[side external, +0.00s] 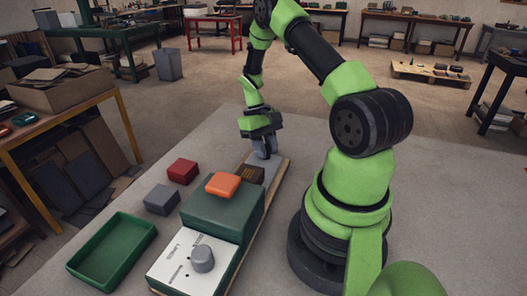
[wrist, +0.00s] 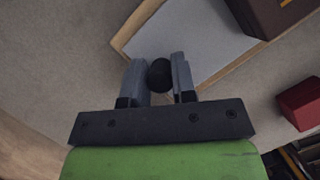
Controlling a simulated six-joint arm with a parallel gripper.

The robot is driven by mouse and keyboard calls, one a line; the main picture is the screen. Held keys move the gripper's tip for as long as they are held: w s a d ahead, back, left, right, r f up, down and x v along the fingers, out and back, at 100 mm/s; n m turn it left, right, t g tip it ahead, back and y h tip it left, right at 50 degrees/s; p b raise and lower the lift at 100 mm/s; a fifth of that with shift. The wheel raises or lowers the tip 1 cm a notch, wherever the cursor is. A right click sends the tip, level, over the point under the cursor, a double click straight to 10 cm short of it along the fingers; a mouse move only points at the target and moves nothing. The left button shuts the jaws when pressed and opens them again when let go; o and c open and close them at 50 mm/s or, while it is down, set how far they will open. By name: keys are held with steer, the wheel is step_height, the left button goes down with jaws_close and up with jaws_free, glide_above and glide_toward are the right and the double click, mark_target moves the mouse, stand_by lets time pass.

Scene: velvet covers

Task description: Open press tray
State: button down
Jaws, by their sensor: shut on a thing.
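The press has a dark green body (side external: 222,215) with an orange pad (side external: 223,184) on top and a white panel (side external: 178,262) with a grey knob (side external: 202,258). At its far end a grey, wood-edged surface, seemingly the press tray (side external: 276,176), extends out; it also shows in the wrist view (wrist: 195,38). My gripper (side external: 264,152) is low at the far end of this surface. In the wrist view my gripper (wrist: 158,68) is shut with its fingers on either side of a round black handle (wrist: 159,76) at the tray's edge.
A brown block with gold lines (side external: 250,175) sits between the press body and my gripper. A red block (side external: 182,171), a grey block (side external: 162,200) and an empty green tray (side external: 112,250) lie left of the press. The grey tabletop beyond my gripper is clear.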

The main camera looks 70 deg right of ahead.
steer(key=c, duration=0.9)
jaws_free()
steer(key=shift+r, duration=0.1)
steer(key=v, duration=1)
steer(key=shift+a, duration=0.1)
steer(key=w+a+r+n+t+h, duration=0.15)
steer(key=a+r+t, duration=0.35)
steer(key=a+r, duration=0.8)
steer(key=s+a+r+t, duration=0.1)
steer(key=s+a+t, duration=0.1)
steer(key=s+a, duration=0.1)
steer(key=s+a+r+n+t, duration=0.1)
steer(key=s+a+r+t, duration=0.1)
steer(key=s+a, duration=0.2)
steer(key=s+a+r+t+y, duration=0.1)
steer(key=s+a+r+t, duration=0.1)
steer(key=s+a, duration=0.2)
steer(key=shift+a+r, duration=0.2)
steer(key=shift+a, duration=0.05)
